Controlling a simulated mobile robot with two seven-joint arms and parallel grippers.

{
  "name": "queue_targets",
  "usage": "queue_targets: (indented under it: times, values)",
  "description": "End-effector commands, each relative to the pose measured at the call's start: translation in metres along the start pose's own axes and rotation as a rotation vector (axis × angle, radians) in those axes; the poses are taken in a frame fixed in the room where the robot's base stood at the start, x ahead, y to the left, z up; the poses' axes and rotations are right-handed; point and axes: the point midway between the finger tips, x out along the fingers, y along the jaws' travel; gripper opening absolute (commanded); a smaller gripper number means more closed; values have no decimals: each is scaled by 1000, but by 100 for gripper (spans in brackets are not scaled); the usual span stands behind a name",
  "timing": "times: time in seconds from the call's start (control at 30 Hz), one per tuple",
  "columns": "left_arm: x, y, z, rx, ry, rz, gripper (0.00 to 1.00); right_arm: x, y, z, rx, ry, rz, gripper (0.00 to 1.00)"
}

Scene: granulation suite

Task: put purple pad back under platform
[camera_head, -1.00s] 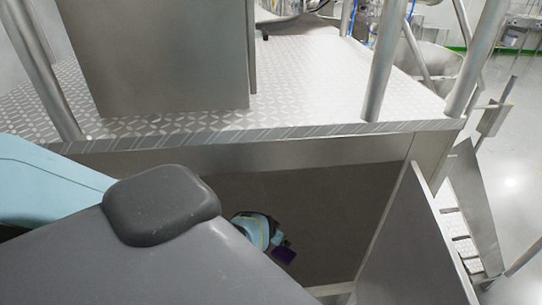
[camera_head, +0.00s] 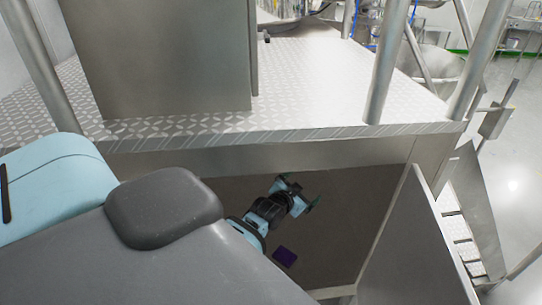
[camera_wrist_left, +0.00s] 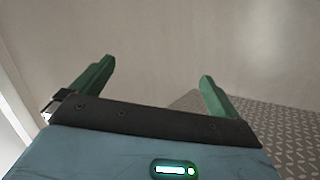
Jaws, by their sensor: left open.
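The purple pad (camera_head: 284,256) lies in the dark space below the platform (camera_head: 290,95), near the lower middle of the head view. My left gripper (camera_head: 299,193) is beyond and above the pad in the picture, apart from it, inside the opening under the platform deck. In the left wrist view its two green fingers (camera_wrist_left: 155,85) stand wide apart with nothing between them. The pad does not show in the wrist view. My right gripper is in neither view.
An open metal panel (camera_head: 415,245) stands at the right of the opening. The platform's front edge (camera_head: 270,137) runs above it. Railing posts (camera_head: 390,65) and a steel cabinet (camera_head: 165,55) stand on the deck. Steps (camera_head: 462,230) lie to the right.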

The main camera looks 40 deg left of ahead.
Motion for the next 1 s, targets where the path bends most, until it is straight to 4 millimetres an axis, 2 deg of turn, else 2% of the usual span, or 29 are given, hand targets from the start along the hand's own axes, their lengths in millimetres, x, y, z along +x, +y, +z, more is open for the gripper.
queue_targets:
  times: [0.03, 0.13, 0.2, 0.27, 0.37, 0.47, 0.57, 0.7, 0.8, 0.9, 1.0]
  values:
    - [-12, 5, -17, 4, 43, 5, 100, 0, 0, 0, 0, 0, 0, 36]
    - [-35, 14, -44, 7, 114, 15, 100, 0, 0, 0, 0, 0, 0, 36]
    - [-55, 27, -55, 5, 149, 34, 100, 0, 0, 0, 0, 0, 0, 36]
    - [-74, 43, -51, -3, 155, 61, 100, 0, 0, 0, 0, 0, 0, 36]
    - [-101, 73, -23, -21, 111, 114, 100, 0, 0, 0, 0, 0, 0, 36]
    - [-128, 104, 18, -44, 36, 171, 100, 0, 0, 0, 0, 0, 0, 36]
    - [-161, 135, 62, -73, -55, 229, 100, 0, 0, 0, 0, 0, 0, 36]
    - [-217, 175, 118, -117, -185, 302, 100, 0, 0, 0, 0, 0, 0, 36]
    - [-255, 196, 148, -147, -263, 342, 100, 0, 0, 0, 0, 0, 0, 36]
    - [-283, 210, 166, -169, -319, 369, 100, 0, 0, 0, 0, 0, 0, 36]
    - [-300, 219, 176, -182, -352, 384, 100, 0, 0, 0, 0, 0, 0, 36]
